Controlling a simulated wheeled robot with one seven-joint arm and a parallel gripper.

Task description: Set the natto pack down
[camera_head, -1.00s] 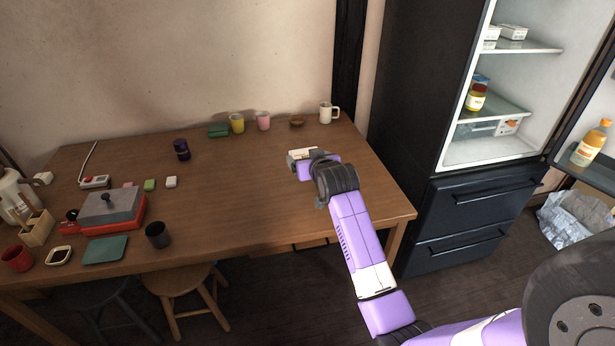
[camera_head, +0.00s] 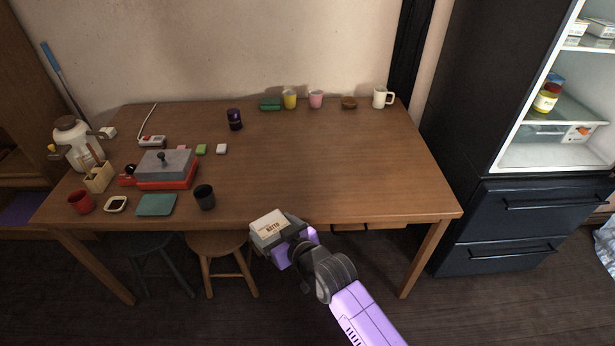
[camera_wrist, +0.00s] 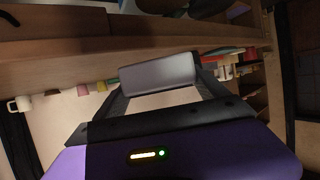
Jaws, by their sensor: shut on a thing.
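The natto pack (camera_head: 270,226) is a small white box with a printed label and grey sides. My gripper (camera_head: 284,237) is shut on it, in front of the table's near edge in the head view. In the wrist view the pack (camera_wrist: 158,72) shows as a grey block between the two dark fingers. The wooden table (camera_head: 310,165) lies beyond the pack, with its right half bare. I cannot tell the pack's exact height against the tabletop.
A black cup (camera_head: 204,197), a teal plate (camera_head: 156,204) and a red hot plate (camera_head: 165,170) occupy the table's left side. Cups and a white mug (camera_head: 382,97) line the back edge. A stool (camera_head: 220,246) stands under the front edge. An open fridge (camera_head: 552,150) is at the right.

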